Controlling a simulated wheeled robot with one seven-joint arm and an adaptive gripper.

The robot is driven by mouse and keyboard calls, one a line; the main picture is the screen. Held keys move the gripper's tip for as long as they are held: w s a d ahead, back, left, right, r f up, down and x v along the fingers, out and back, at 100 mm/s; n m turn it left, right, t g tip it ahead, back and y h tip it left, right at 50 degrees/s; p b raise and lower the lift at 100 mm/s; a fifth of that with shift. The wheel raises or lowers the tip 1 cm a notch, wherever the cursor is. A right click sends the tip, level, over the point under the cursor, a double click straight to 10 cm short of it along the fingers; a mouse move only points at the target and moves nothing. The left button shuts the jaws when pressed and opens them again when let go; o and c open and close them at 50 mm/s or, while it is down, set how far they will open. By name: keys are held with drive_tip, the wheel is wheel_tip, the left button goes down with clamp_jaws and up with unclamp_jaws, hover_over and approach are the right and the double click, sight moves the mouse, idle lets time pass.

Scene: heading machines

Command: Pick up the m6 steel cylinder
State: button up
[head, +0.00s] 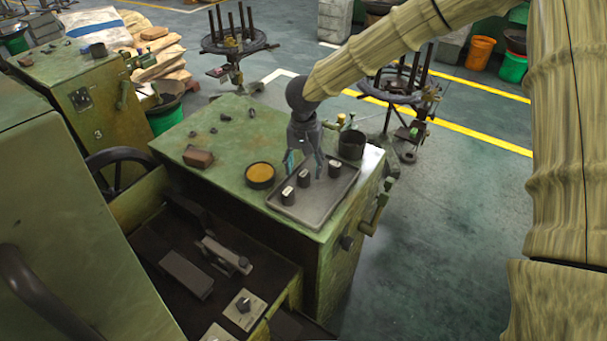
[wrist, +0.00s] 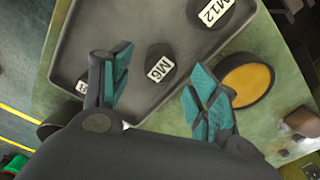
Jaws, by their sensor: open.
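The m6 steel cylinder (wrist: 161,62) is dark with a white "M6" label, and it stands on a grey tray (wrist: 72,58). In the head view it is the middle one (head: 304,178) of three cylinders. The M12 cylinder (wrist: 207,12) stands to its upper right in the wrist view. A third cylinder (head: 335,168) is mostly hidden behind a finger in the wrist view, its label unreadable. My gripper (head: 304,163) is open above the tray, with teal finger pads. In the wrist view the m6 cylinder shows between and beyond the fingertips (wrist: 157,68); nothing is held.
A round dish with orange contents (head: 260,175) sits left of the tray. A dark cup (head: 351,144) stands at the tray's back right corner. A brown block (head: 198,158) and small dark parts lie farther left on the green machine top (head: 227,148).

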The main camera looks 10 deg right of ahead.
drive_tip(key=shift+s+a+f, duration=0.1)
drive_tip(key=shift+s+f, duration=0.2)
drive_tip(key=shift+f, duration=0.3)
drive_tip(key=shift+w+f, duration=0.3)
drive_tip(key=shift+f, duration=0.15)
drive_tip(key=shift+s+r, duration=0.15)
drive_tip(key=shift+s, duration=0.05)
drive_tip(key=c, duration=0.4)
clamp_jaws()
drive_tip(key=shift+w, duration=0.1)
